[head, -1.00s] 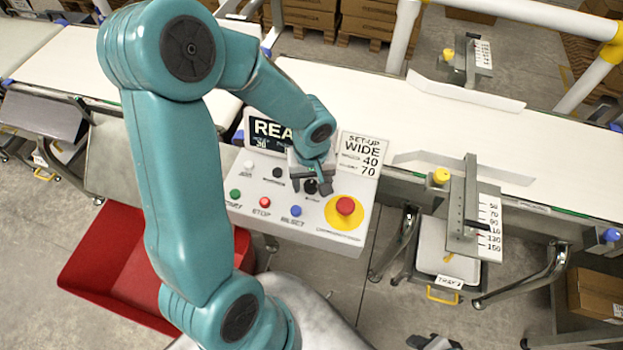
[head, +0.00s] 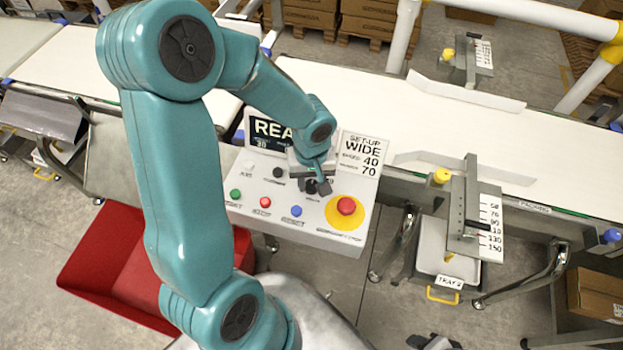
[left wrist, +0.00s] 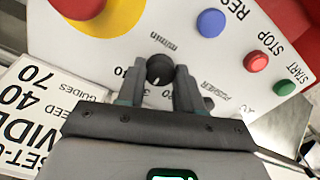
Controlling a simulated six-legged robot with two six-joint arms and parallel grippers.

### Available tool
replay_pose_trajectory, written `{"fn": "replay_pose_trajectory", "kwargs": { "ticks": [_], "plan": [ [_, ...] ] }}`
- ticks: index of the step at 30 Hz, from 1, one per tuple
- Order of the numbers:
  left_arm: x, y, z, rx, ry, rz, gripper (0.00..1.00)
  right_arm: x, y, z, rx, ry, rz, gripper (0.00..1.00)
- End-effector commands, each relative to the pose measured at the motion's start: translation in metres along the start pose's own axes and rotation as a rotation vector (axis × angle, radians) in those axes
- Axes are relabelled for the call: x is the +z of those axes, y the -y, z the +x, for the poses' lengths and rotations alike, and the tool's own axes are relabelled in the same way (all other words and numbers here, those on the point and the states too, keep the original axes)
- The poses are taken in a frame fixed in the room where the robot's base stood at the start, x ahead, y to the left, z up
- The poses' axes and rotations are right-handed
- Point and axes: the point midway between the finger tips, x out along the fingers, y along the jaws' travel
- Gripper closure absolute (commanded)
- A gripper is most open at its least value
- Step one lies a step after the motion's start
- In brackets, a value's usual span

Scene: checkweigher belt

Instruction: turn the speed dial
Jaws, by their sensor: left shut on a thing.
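The speed dial (left wrist: 158,70) is a small black knob on the white control panel (left wrist: 185,22), with numbers and "m/min" printed around it. My left gripper (left wrist: 158,76) is shut on the dial, one finger on each side of it. In the head view my left gripper (head: 318,183) reaches down onto the panel and largely hides the dial. A display (head: 268,128) at the back of the panel is partly covered by my arm. A dark part at the bottom edge looks like my right gripper (head: 430,342); its jaws cannot be made out.
A yellow-ringed red stop button (head: 346,206) sits right of the dial. Green, red and blue buttons (head: 296,211) line the panel's front. A set-up card (head: 362,155) reads WIDE, speed 40, guides 70. The white belt (head: 340,95) runs behind; a red bin (head: 110,265) is left.

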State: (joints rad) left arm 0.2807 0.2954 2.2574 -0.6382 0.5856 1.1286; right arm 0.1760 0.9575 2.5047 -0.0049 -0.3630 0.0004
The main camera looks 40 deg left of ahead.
Motion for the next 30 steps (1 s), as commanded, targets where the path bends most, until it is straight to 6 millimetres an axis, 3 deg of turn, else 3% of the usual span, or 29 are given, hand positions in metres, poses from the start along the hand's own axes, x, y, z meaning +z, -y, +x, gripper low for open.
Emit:
{"fn": "replay_pose_trajectory", "kwargs": {
  "ticks": [11, 30],
  "plan": [
    [-0.002, -0.001, 0.000, 0.003, -0.005, 0.132, 0.95, 0.000, -0.003, 0.007, 0.000, 0.000, 0.000, 0.57],
    [-0.002, -0.001, -0.002, 0.003, -0.008, 0.634, 0.95, 0.000, -0.007, 0.021, 0.000, 0.000, 0.000, 0.57]
  ]
}}
